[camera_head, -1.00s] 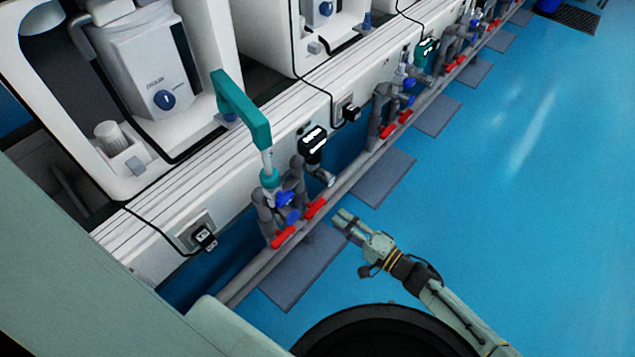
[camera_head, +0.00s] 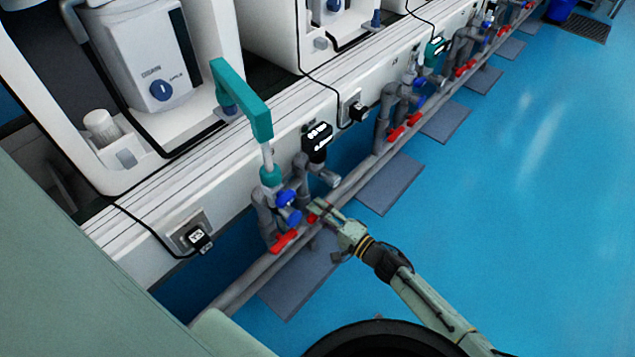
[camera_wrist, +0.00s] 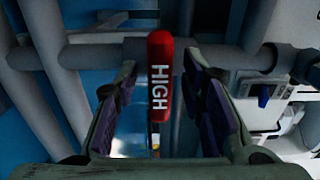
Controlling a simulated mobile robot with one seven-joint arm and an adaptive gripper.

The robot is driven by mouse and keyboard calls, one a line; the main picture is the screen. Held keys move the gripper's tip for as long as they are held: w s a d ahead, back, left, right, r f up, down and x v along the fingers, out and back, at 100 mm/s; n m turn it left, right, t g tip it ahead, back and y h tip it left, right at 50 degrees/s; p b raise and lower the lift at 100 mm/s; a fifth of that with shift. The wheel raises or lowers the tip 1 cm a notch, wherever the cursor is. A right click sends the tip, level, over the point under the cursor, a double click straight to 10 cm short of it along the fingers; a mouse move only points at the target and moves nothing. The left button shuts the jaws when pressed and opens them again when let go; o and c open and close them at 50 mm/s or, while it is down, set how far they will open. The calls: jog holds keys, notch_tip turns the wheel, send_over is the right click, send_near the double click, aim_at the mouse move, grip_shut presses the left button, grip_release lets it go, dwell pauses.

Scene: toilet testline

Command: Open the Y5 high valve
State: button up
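The red valve handle marked HIGH (camera_wrist: 160,80) stands upright in the middle of the wrist view, between the two fingers of my gripper (camera_wrist: 160,110). The fingers are open, with a gap on each side of the handle. In the head view my gripper (camera_head: 322,212) is at the right-hand red handle (camera_head: 312,217) of the nearest station, partly covering it. The left-hand red handle (camera_head: 283,241) lies beside it on the same pipes.
Grey pipes (camera_head: 262,262) run along the bench front. A teal-topped post (camera_head: 262,125), blue valves (camera_head: 287,197) and a black meter (camera_head: 317,140) stand close behind the red handles.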

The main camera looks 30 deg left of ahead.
jog(key=shift+a, duration=0.45)
jog(key=shift+c, duration=0.2)
grip_shut()
